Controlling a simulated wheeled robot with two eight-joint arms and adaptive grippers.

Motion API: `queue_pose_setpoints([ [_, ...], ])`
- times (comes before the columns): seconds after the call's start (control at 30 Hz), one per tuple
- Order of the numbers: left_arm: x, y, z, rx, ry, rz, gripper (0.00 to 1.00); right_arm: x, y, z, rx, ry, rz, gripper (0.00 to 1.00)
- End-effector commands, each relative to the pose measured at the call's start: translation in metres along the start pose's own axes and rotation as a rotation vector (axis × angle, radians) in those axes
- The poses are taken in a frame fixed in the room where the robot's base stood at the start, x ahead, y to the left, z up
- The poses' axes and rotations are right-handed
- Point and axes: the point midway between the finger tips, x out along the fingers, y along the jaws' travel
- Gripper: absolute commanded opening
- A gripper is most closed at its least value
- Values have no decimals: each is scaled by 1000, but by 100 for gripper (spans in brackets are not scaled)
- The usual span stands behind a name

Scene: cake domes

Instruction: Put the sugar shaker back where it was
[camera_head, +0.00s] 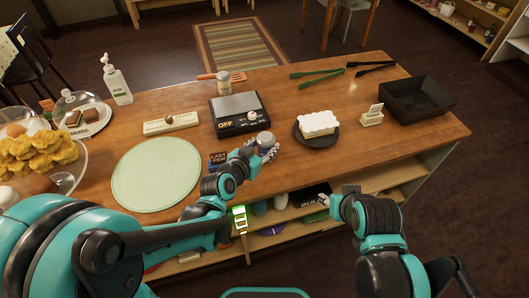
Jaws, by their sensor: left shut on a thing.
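The sugar shaker (266,139) shows as a round grey metal top at the front middle of the counter. My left gripper (262,152) is shut on it, and the fingers and wrist hide most of its body. I cannot tell whether its base touches the counter. My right gripper (340,204) hangs low in front of the counter's shelves, away from the shaker; its fingers are too small to read.
A black scale (240,122) stands behind the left gripper, with a small sign (217,158) beside the gripper. A round green mat (156,174) lies left. A white cake on a black plate (316,136) stands right. A jar (223,82), tongs (318,73) and black tray (418,98) stand farther back.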

Motion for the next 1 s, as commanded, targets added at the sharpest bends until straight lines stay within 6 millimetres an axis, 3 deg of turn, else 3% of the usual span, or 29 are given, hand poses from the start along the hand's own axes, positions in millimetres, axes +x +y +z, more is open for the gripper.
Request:
queue_pose_setpoints([
  [0.1, 9, 0, 20, 0, 0, 0, 13, 12, 0, 8, 0, 0, 0, 40],
  [0.5, 10, 0, 24, 0, 0, 0, 13, 14, 0, 10, 0, 0, 0, 40],
  [0.53, 10, 0, 23, 0, -1, 0, 52, 13, 0, 9, 0, 0, 0, 40],
  [0.6, 9, 0, 22, 0, 0, 0, 64, 13, 0, 9, 0, 0, 0, 40],
  [1.0, 4, 0, 17, 0, 0, -1, 64, 8, 0, 6, 0, 0, 0, 40],
])
